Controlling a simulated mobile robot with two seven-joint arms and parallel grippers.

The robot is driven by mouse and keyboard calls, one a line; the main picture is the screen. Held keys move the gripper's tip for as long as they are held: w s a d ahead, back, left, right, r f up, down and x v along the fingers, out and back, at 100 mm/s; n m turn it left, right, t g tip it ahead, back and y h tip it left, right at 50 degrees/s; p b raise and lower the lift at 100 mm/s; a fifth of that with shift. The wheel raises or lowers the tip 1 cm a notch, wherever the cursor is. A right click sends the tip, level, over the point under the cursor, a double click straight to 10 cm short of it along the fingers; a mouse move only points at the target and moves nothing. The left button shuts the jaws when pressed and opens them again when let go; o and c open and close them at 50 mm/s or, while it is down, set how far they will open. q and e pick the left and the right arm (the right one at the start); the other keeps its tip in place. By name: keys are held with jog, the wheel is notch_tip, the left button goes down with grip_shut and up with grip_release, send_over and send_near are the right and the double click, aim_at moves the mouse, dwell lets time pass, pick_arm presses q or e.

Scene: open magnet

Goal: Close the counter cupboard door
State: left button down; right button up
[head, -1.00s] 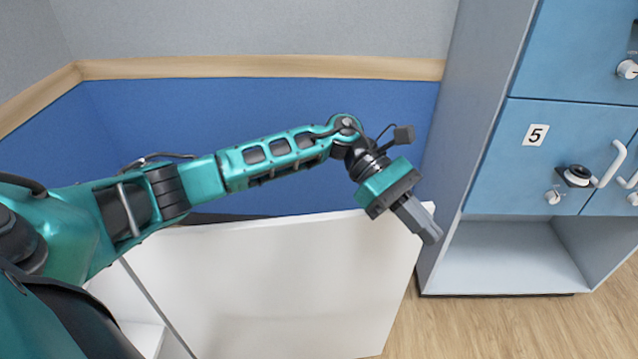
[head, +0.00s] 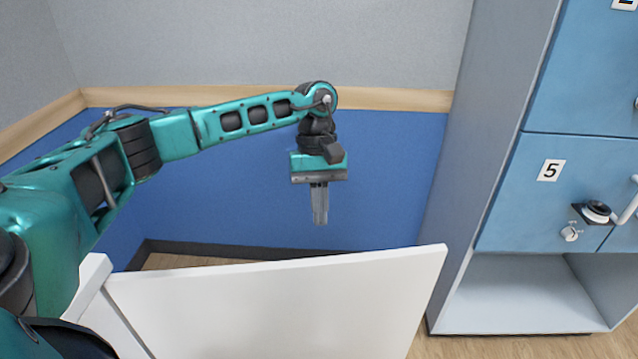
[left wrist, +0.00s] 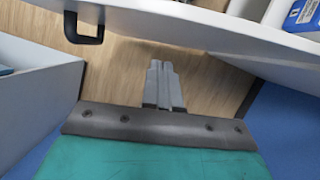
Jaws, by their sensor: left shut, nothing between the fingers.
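The counter cupboard door (head: 290,310) is a white panel standing open across the lower middle of the head view. Its free end is at the right, near the lockers. In the left wrist view the door (left wrist: 190,30) runs across the top, with a black handle (left wrist: 85,27) on the face towards my gripper. My left gripper (head: 320,220) points down on the far side of the door, between it and the blue wall. Its fingers (left wrist: 165,66) are shut and empty, apart from the door. My right gripper is not in view.
A blue locker unit (head: 500,200) with an open bottom shelf stands right of the door's free end. The blue wall (head: 230,210) lies behind my left arm. A strip of wooden floor (left wrist: 110,80) is clear below the gripper. A blue item (left wrist: 303,14) shows beyond the door.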

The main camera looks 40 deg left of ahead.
pick_arm(q)
jog(key=s+d, duration=0.1)
jog(key=s+d+f, duration=0.2)
jog(key=shift+s+d+p, duration=0.15)
jog(key=shift+s+p, duration=0.15)
jog(key=shift+p, duration=0.1)
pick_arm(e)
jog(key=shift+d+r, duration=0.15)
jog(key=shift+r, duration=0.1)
pick_arm(q)
jog(key=shift+s, duration=0.1)
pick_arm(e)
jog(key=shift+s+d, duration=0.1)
